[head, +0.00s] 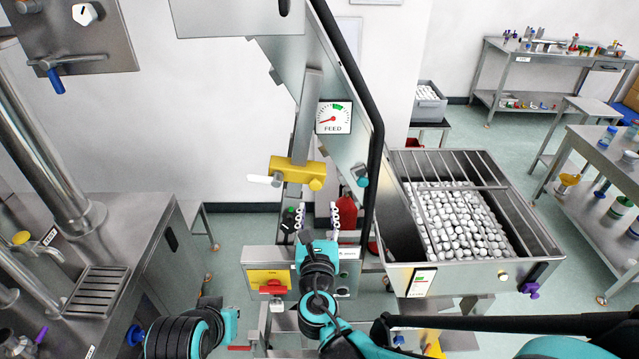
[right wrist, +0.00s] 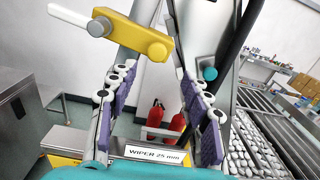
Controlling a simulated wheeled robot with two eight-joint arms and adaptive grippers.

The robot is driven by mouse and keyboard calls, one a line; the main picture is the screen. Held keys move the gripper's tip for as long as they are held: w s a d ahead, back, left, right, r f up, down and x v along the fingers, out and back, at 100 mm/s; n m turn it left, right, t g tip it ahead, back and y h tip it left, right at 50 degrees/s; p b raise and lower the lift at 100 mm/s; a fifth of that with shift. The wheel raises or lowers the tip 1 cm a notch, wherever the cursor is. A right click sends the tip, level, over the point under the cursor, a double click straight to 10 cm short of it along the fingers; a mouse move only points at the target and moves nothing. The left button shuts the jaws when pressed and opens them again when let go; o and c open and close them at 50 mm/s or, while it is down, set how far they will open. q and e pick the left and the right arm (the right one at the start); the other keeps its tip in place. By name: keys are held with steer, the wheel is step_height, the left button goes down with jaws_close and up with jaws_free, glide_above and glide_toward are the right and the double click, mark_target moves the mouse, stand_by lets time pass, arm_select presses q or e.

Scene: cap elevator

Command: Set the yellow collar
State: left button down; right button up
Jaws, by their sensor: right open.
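The yellow collar (head: 298,172) sits across the grey upright bar (head: 308,115) of the elevator, with a white handle (head: 263,180) at its left and a yellow knob at its right. It also shows in the right wrist view (right wrist: 132,35), above and beyond the fingertips. My right gripper (head: 313,213) is open and empty just below the collar, its fingers pointing up toward it. In the right wrist view the two purple-padded fingers (right wrist: 155,80) stand wide apart with nothing between them. They appear apart from the collar.
A FEED gauge (head: 333,117) is beside the bar. A dark hose (head: 375,130) runs down the elevator's right side. A hopper of caps (head: 480,265) stands right. A "WIPER 25 mm" label (right wrist: 157,154) and red extinguishers (right wrist: 155,115) lie beyond my fingers. A steel bench (head: 130,225) stands left.

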mark_target(315, 188)
steer(key=shift+n, duration=0.4)
steer(key=w, duration=0.7)
steer(key=shift+w+a+r+b, duration=0.1)
steer(key=shift+w+a+b, duration=0.15)
steer(key=shift+w+b, duration=0.15)
jaws_close()
